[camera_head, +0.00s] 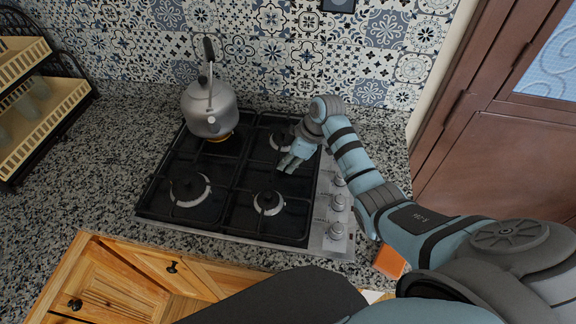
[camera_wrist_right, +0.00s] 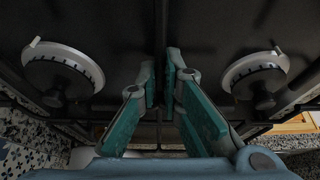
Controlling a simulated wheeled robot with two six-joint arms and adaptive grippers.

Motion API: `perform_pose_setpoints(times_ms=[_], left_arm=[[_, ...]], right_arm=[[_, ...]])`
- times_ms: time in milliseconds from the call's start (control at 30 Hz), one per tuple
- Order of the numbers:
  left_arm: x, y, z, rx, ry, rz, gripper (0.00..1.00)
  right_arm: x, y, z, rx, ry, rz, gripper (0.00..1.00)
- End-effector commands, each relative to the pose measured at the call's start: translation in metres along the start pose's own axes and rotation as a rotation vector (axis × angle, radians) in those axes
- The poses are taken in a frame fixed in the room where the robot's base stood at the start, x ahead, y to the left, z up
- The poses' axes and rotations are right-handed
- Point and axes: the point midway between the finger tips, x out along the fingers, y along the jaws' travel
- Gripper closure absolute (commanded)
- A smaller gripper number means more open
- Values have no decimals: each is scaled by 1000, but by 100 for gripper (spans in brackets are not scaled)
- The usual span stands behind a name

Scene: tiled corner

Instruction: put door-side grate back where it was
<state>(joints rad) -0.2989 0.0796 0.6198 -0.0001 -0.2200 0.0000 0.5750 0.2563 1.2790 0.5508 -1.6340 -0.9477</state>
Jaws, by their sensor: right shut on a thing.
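The door-side grate (camera_head: 262,181) is the black grate on the right half of the gas cooktop, around two burners. My right gripper (camera_head: 289,163) reaches down onto it from the right, between the rear and front burners. In the right wrist view the gripper's teal fingers (camera_wrist_right: 160,88) are shut on a dark bar of the grate (camera_wrist_right: 159,40), with a burner on each side. The grate looks level with the left grate (camera_head: 205,160); I cannot tell whether it is fully seated. The fingers hide part of its middle. My left gripper is not in view.
A grey kettle (camera_head: 208,108) stands on the left grate's rear burner. Knobs (camera_head: 337,203) line the cooktop's right edge. A black rack (camera_head: 45,115) stands at far left. An orange object (camera_head: 389,262) is near the front right. Speckled counter (camera_head: 110,150) is clear left of the cooktop.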

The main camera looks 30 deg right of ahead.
Motion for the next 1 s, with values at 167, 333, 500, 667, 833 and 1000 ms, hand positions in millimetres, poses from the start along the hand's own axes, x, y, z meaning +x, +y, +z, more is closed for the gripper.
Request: perform_pose_setpoints(times_ms=[167, 333, 500, 667, 833, 1000], left_arm=[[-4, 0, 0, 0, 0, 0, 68], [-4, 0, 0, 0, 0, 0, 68], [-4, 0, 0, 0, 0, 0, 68], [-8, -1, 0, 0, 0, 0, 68], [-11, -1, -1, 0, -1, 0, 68], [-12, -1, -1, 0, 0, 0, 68]], right_arm=[[-3, -1, 0, 1, -3, -3, 75], [-3, -1, -1, 1, -2, -3, 73], [-6, 0, -1, 1, -2, -2, 73], [-33, 1, -1, -1, -2, 1, 73], [-81, 1, -1, -1, -3, 2, 73], [-115, 1, -1, 1, -2, 0, 73]])
